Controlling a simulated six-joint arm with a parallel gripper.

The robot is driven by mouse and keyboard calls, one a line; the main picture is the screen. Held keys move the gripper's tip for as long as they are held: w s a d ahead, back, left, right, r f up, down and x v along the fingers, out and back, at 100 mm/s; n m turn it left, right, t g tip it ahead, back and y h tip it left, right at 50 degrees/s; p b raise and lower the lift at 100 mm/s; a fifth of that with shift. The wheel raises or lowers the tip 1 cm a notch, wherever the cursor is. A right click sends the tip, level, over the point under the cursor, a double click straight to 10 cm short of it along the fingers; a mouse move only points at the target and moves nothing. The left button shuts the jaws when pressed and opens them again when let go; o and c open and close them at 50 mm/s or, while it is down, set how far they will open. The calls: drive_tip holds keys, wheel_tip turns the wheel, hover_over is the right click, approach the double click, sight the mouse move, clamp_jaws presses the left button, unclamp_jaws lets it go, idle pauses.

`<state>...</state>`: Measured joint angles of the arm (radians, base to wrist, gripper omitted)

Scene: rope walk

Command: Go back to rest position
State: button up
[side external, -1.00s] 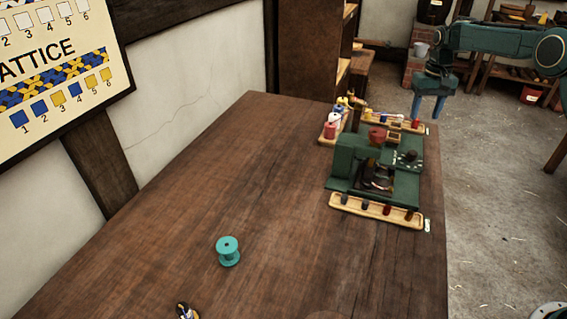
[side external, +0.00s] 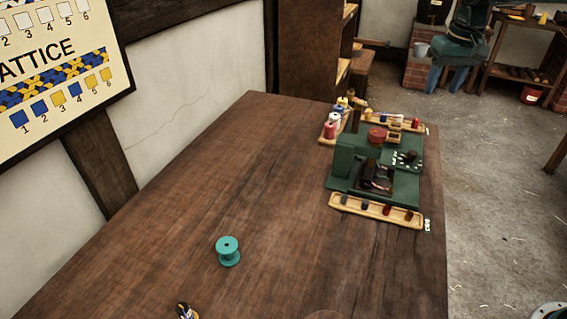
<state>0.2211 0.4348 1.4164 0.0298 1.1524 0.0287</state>
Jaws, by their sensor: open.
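My gripper (side external: 445,86) is at the upper right of the side view, beyond the far right end of the table. Its two blue fingers point down and stand apart, with nothing seen between them. My arm link rises above it and leaves the top of the picture. The gripper is clear of the green machine (side external: 345,160) on the table.
The wooden table (side external: 200,200) holds the machine, a front tray (side external: 345,204) with several small pieces, and spools (side external: 330,131) behind. A teal spool (side external: 228,251) stands alone. Much of the left tabletop is bare. A workbench (side external: 515,72) stands at the back right.

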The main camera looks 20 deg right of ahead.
drive_tip(key=s+a+r+n+t, duration=0.1)
drive_tip(key=s+a+r, duration=0.3)
drive_tip(key=s, duration=0.4)
drive_tip(key=s+a+r+n+t, duration=0.1)
drive_tip(key=s+a+r, duration=0.25)
drive_tip(key=s, duration=0.45)
drive_tip(key=s+a+f+t, duration=0.1)
drive_tip(key=s+a+f, duration=0.1)
drive_tip(key=s, duration=0.6)
drive_tip(key=s+a+f+n+t, duration=0.1)
drive_tip(key=s+a+f, duration=0.1)
drive_tip(key=s, duration=0.6)
drive_tip(key=shift+s+a+f, duration=0.15)
drive_tip(key=shift+s+f, duration=0.15)
drive_tip(key=shift+f, duration=0.4)
